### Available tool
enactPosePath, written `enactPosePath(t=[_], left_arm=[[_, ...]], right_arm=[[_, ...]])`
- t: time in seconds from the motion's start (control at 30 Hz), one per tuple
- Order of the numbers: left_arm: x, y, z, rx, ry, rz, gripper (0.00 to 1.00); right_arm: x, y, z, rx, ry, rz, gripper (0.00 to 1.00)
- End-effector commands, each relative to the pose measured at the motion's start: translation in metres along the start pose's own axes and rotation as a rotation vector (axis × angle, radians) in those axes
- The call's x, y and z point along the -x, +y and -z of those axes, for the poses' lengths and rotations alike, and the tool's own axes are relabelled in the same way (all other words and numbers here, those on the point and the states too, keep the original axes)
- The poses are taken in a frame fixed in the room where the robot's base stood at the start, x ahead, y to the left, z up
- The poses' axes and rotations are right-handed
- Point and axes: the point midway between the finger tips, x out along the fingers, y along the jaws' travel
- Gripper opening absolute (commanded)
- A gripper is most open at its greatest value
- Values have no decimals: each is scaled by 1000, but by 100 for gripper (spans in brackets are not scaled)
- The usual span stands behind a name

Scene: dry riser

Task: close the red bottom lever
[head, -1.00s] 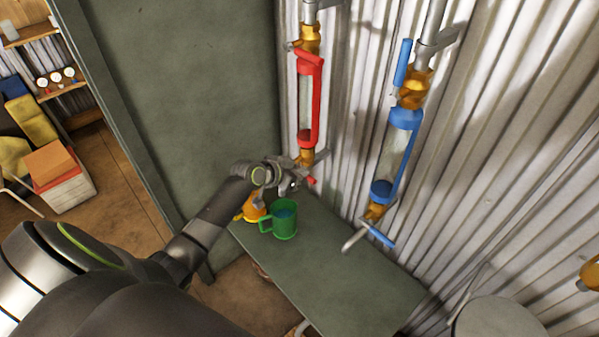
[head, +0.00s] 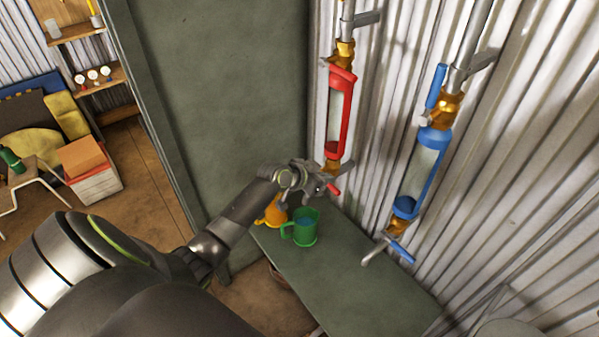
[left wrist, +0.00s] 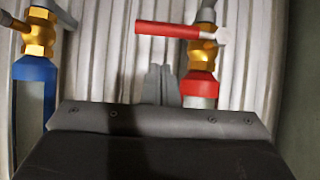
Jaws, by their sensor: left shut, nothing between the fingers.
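The red bottom lever (head: 334,189) is under the red-framed sight tube (head: 346,113) on the wall; only its end shows in the head view. In the left wrist view the red lever (left wrist: 166,29) sticks out sideways from a brass valve (left wrist: 202,55), crosswise to the pipe. My left gripper (head: 318,188) is at the lower valve, beside the lever, and hides much of the valve in the head view. In the left wrist view its fingertips (left wrist: 160,72) are shut and empty, apart from the lever in the picture. I cannot tell whether they touch it. My right gripper is not in view.
A blue-framed tube (head: 436,150) with a blue lower lever (head: 402,252) is to the right on the corrugated wall. A green mug (head: 305,228) and an orange vessel (head: 272,214) stand on the green bench (head: 350,275) below. A green panel (head: 215,90) is at left.

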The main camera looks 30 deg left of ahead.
Motion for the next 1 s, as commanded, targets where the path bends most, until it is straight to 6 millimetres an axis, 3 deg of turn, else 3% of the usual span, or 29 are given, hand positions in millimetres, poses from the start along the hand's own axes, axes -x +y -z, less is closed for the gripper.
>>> enactPosePath(t=[0.23,0.6,1.0], left_arm=[[39,-1,1,-5,4,3,0],[91,0,2,-4,4,2,0],[100,0,0,4,0,5,0]], right_arm=[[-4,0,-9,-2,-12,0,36],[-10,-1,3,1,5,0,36],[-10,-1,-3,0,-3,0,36]])
